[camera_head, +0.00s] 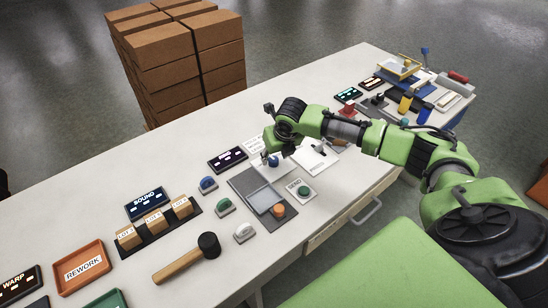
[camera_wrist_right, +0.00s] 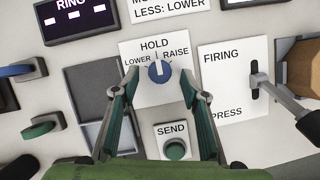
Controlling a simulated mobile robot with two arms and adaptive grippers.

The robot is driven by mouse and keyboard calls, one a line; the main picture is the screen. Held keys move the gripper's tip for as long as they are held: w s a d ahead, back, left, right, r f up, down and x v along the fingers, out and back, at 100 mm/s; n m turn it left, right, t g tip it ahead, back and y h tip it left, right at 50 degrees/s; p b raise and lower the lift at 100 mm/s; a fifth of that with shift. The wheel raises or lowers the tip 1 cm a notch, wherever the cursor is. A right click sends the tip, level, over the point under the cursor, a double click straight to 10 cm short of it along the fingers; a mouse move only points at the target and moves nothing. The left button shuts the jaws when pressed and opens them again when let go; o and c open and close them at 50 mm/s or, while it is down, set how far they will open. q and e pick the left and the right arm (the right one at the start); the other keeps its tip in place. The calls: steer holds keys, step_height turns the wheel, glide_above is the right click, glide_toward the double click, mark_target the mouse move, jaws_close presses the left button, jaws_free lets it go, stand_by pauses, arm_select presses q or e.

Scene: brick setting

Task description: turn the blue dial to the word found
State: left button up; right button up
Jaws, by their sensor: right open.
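The blue dial (camera_wrist_right: 159,71) sits on a white card (camera_wrist_right: 150,92) printed HOLD at the top, LOWER at the left and RAISE at the right. Its pale mark points up, roughly toward HOLD. In the head view the dial (camera_head: 273,161) is partly hidden under my right gripper (camera_head: 272,148). In the wrist view my right gripper (camera_wrist_right: 160,78) is open, with one fingertip on each side of the dial; I cannot tell whether they touch it. A white sign (camera_wrist_right: 170,10), partly cut off, reads "LESS: LOWER". My left gripper is not in view.
A SEND card with a green button (camera_wrist_right: 175,149) lies nearer. A FIRING card with a lever (camera_wrist_right: 262,82) is at the right. A dark RING display (camera_wrist_right: 76,17) and a grey tray (camera_head: 262,196) are at the left. A mallet (camera_head: 187,258) lies farther left.

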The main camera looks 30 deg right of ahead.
steer(key=shift+x, duration=0.8)
steer(key=shift+f, duration=0.2)
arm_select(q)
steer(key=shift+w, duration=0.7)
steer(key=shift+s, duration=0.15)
arm_select(e)
steer(key=c, duration=1.1)
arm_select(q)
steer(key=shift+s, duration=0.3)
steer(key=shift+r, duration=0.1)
